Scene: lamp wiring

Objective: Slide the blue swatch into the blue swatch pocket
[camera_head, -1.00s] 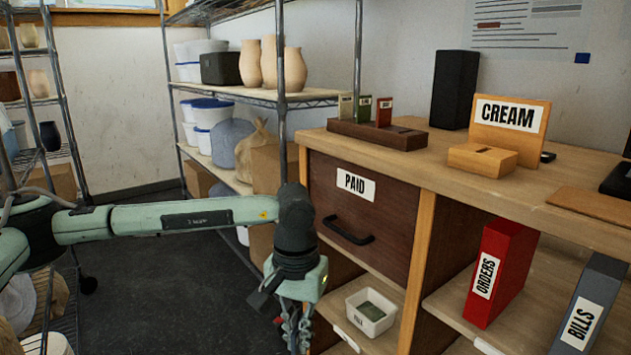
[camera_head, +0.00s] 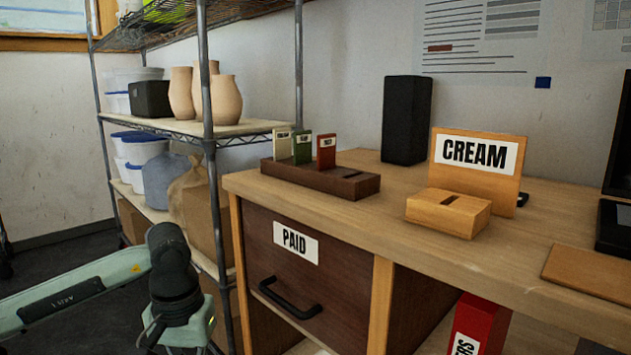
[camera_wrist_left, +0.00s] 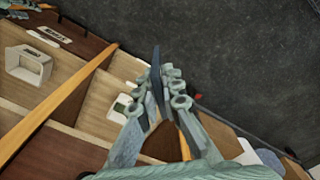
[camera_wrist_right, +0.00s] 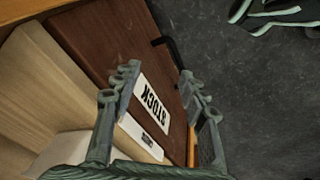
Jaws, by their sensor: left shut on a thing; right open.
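My left gripper (camera_wrist_left: 162,92) is shut on a thin dark blue piece, the blue swatch (camera_wrist_left: 156,66), seen nearly edge-on in the left wrist view. In the head view only my left arm's wrist shows, low at the left; its fingers and the swatch are out of sight. A dark brown rack (camera_head: 285,174) on the bench top holds cream, green (camera_head: 302,148) and red (camera_head: 326,152) swatches upright. An empty slot (camera_head: 350,175) shows at its right end; no blue label is readable on it. My right gripper (camera_wrist_right: 157,78) is open and empty near a STOCK drawer front.
A wooden block with a CREAM sign (camera_head: 474,154) stands right of the rack, with a black speaker (camera_head: 407,120) behind. The PAID drawer (camera_head: 340,300) is below. Wire shelving (camera_head: 208,60) stands left. Bench top (camera_head: 395,184) is bare between rack and block.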

